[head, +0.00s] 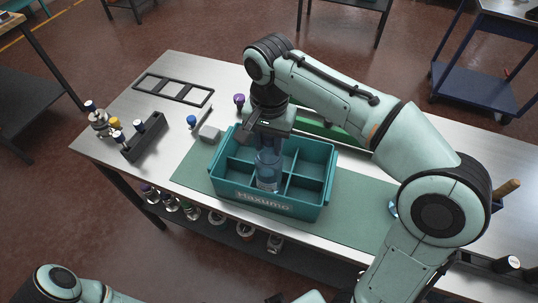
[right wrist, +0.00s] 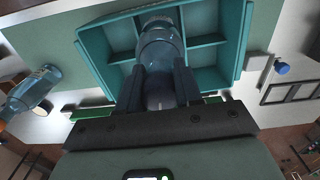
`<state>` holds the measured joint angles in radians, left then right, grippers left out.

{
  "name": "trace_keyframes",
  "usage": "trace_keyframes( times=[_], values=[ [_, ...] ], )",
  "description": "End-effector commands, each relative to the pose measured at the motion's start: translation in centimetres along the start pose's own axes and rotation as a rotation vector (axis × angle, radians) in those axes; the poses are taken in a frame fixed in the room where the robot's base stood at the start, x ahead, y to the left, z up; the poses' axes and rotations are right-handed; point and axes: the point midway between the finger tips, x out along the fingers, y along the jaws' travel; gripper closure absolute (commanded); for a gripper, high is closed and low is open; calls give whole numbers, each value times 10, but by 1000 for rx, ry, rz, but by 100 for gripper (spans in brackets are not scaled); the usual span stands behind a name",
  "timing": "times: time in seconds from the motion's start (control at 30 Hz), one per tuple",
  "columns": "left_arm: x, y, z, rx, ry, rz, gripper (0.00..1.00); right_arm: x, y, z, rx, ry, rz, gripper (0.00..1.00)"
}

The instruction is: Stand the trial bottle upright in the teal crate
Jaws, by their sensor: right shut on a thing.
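The trial bottle, a clear blue bottle (head: 267,168), is held roughly upright over the middle of the teal crate (head: 327,182). My right gripper (head: 268,138) is shut on its upper part. In the right wrist view the bottle (right wrist: 161,50) extends from between the fingers (right wrist: 160,88) toward the crate (right wrist: 232,62). Its lower end overlaps the crate's dividers, and I cannot tell whether it touches the crate floor. The compartments that I can see look empty. Only links of my left arm show, at the bottom left; its gripper is out of view.
A green mat (head: 355,215) lies under the crate. Another blue bottle (right wrist: 30,90) is beside the crate, mostly hidden by my arm in the head view. A dark rack (head: 143,137), a black frame (head: 174,90) and a grey block (head: 209,133) are to the left.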

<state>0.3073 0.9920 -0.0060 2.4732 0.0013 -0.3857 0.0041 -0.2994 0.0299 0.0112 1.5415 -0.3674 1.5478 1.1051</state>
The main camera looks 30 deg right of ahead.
Motion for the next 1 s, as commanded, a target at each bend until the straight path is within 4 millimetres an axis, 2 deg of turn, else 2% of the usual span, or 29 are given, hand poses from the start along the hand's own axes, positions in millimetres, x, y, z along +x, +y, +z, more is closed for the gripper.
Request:
trace_keyframes(
  times=[0.33, 0.77, 0.8, 0.87, 1.0],
  values=[
    [11, -6, 5, -3, -7, -3, 57, 41, 0, 0, 0, 1, -1, 100],
    [13, -7, 6, -3, -9, -3, 57, 46, 0, 0, 0, 2, -3, 100],
    [13, -7, 6, -3, -9, -3, 57, 47, 0, 0, 0, 1, -1, 59],
    [13, -7, 6, -3, -8, -3, 57, 46, 0, 0, 0, 1, -1, 40],
    [13, -7, 6, -3, -8, -3, 57, 46, 0, 0, 0, 1, -1, 40]
  ],
)
